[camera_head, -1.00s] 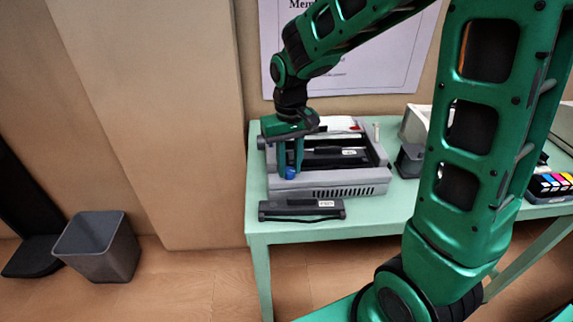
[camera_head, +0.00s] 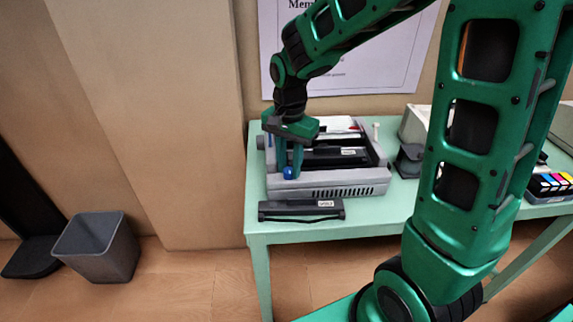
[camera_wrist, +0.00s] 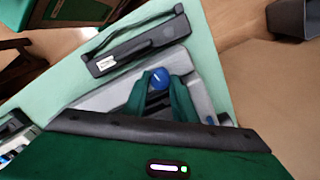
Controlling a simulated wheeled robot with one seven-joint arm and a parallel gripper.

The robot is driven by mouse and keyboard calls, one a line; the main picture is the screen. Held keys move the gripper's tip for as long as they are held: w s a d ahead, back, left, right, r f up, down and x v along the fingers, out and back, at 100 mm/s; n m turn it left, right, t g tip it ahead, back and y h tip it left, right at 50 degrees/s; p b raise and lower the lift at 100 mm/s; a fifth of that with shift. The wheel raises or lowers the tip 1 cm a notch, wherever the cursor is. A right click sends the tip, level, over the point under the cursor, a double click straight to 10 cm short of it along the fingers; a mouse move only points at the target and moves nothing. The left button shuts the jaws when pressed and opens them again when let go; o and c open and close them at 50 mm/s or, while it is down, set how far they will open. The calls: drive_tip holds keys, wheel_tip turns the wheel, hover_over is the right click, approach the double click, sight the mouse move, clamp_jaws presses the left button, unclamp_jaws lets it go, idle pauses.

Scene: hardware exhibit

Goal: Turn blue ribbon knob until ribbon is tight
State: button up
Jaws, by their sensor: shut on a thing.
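The blue ribbon knob (camera_head: 289,173) sits at the front left of the grey printer (camera_head: 350,182), whose top is open. It also shows in the wrist view (camera_wrist: 159,78), round with a pale line across its face. My gripper (camera_head: 290,165) points down at the knob, with its green fingertips (camera_wrist: 159,90) on both sides of it. The gripper is shut on the knob. A dark ribbon cartridge (camera_head: 327,156) lies inside the printer. Whether the ribbon is tight cannot be seen.
A black cartridge (camera_head: 301,211) lies at the table's front edge, before the printer. A dark cup-like holder (camera_head: 410,160) and colored ink cartridges (camera_head: 550,184) stand to the right on the green table (camera_head: 258,210). A grey bin (camera_head: 98,247) is on the floor.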

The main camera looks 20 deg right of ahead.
sight(288, 169)
drive_tip(key=shift+w+a+r+m, duration=0.1)
drive_tip(key=shift+m, duration=0.45)
drive_tip(key=shift+w+a+m, duration=0.1)
drive_tip(key=shift+m, duration=0.45)
drive_tip(key=o, duration=0.8)
drive_tip(key=shift+c, duration=0.2)
wheel_tip(288, 169, up, 11)
drive_tip(key=shift+d+f, duration=0.1)
drive_tip(key=shift+f, duration=0.1)
